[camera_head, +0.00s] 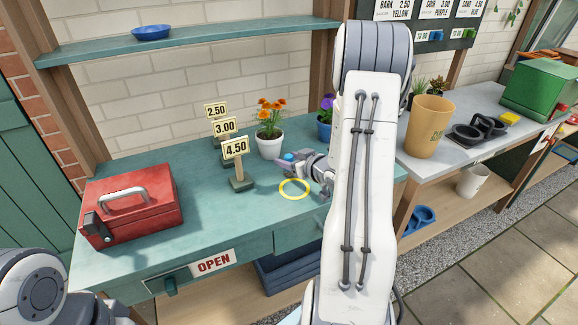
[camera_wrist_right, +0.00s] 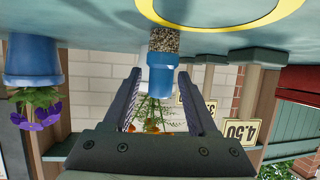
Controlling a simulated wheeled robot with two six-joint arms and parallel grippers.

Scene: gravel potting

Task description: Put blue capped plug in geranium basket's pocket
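The plug is speckled brown with a blue cap (camera_wrist_right: 160,76). It stands on the teal table, cap up, in the upside-down right wrist view, and its cap also shows in the head view (camera_head: 288,156). My right gripper (camera_wrist_right: 160,84) is open, its fingers on either side of the cap with a gap at each side. In the head view the right gripper (camera_head: 297,164) is low over the table, just behind a yellow ring (camera_head: 294,197). I see no geranium basket or pocket. My left gripper is out of view; only part of that arm shows at lower left.
A white pot (camera_head: 269,147) of orange flowers and a blue pot (camera_head: 324,131) of purple flowers stand behind the gripper. Price signs (camera_head: 236,150) and a red toolbox (camera_head: 130,205) are to the left. A tan bucket (camera_head: 430,127) stands on the right bench.

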